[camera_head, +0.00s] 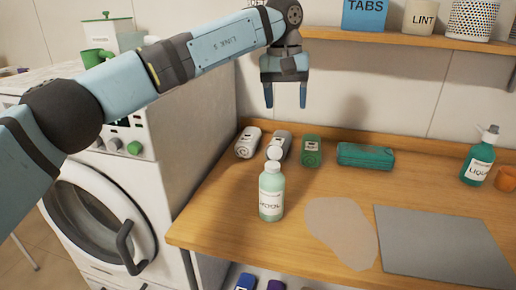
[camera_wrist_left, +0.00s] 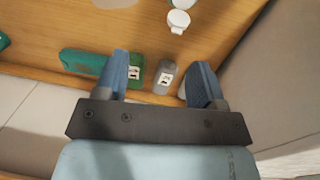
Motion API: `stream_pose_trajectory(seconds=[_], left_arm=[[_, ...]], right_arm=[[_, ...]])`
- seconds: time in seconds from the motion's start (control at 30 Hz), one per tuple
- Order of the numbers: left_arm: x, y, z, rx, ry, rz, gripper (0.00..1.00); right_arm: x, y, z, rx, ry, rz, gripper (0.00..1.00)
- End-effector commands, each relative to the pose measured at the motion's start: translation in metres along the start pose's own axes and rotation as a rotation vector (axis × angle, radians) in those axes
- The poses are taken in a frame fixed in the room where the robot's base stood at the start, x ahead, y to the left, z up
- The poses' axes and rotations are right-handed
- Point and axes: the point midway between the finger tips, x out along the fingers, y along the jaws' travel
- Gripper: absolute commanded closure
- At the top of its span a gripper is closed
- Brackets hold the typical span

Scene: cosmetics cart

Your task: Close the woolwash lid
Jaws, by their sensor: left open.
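The woolwash bottle (camera_head: 271,197), pale green with a white label, stands upright near the front left of the wooden counter. Its round white lid (camera_head: 273,153) stands up at the neck and looks flipped open. The lid (camera_wrist_left: 179,19) also shows at the top edge of the left wrist view; most of the bottle is cut off there. My left gripper (camera_head: 286,103) is open and empty, pointing down, above and behind the bottle and apart from it. In the left wrist view its two fingers (camera_wrist_left: 161,62) are spread with nothing between them. My right gripper is not in view.
Rolled cloths, white (camera_head: 248,142), grey (camera_head: 282,141) and green (camera_head: 311,151), lie behind the bottle beside a teal bundle (camera_head: 365,156). A pump bottle (camera_head: 478,160) stands right. A grey mat (camera_head: 440,245) and beige patch (camera_head: 342,230) lie in front. A shelf (camera_head: 400,38) hangs above.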

Motion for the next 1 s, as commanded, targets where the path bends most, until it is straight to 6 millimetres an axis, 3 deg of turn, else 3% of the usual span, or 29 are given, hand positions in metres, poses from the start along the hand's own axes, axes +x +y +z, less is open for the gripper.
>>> stream_pose_trajectory(seconds=[0.13, 0.27, 0.7, 1.0], left_arm=[[-0.016, -0.011, -0.002, 0.022, 0.025, -0.084, 0.37], [-0.006, -0.014, -0.002, 0.025, 0.026, -0.091, 0.37], [0.083, -0.021, -0.004, 0.024, 0.023, -0.087, 0.37], [0.116, -0.023, -0.005, 0.025, 0.025, -0.086, 0.37]], right_arm=[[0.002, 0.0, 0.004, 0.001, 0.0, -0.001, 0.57], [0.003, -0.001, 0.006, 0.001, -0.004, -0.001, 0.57], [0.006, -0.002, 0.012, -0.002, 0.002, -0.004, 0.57], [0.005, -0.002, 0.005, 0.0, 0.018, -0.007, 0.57]])
